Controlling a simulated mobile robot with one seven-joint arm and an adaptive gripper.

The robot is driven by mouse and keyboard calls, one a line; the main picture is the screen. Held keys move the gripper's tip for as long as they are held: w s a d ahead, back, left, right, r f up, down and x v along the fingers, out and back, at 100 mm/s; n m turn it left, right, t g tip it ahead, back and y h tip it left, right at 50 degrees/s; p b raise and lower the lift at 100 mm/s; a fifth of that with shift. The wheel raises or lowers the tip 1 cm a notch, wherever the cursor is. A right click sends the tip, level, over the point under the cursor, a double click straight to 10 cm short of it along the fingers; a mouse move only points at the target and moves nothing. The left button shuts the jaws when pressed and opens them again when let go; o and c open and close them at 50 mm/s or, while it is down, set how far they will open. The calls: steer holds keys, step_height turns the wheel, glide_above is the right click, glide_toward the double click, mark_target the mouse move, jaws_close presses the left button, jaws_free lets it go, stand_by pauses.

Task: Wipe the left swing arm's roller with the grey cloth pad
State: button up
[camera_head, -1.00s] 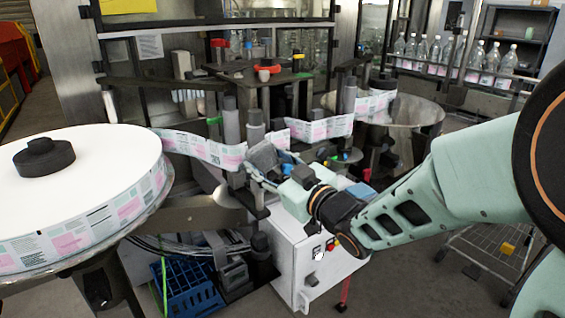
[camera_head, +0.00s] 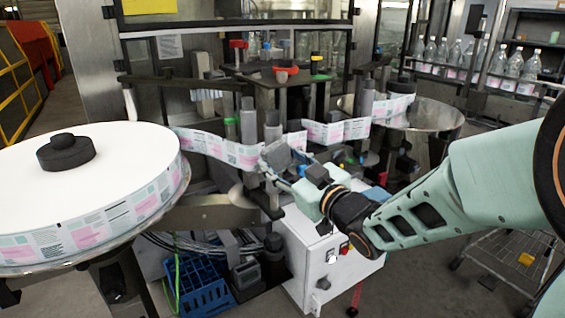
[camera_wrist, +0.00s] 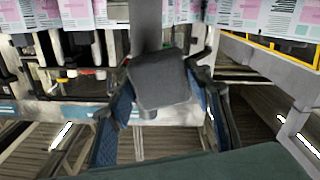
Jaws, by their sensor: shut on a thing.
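The grey cloth pad (camera_head: 276,156) is a small dark grey block. It shows large and tilted in the wrist view (camera_wrist: 160,82). My gripper (camera_head: 293,170) is shut on it, with a finger on each side in the wrist view (camera_wrist: 155,98). Two upright grey rollers (camera_head: 248,121) (camera_head: 272,126) stand just behind the pad beside the label web. A grey roller (camera_wrist: 146,24) rises directly behind the pad in the wrist view. The pad overlaps its lower part; I cannot tell whether they touch. Which roller belongs to the left swing arm is unclear.
A large white label reel (camera_head: 110,165) stands at the left. Its printed label web (camera_head: 215,147) runs past the rollers to the right. A white control box (camera_head: 325,262) lies below my gripper, with a blue crate (camera_head: 203,288) on the floor. Bottles (camera_head: 497,65) line the back right.

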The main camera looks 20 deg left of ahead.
steer(key=shift+w+a, duration=0.4)
steer(key=shift+a, duration=0.1)
steer(key=shift+w+d, duration=1.35)
steer(key=shift+w, duration=0.1)
steer(key=shift+b, duration=0.35)
steer(key=shift+a, duration=0.1)
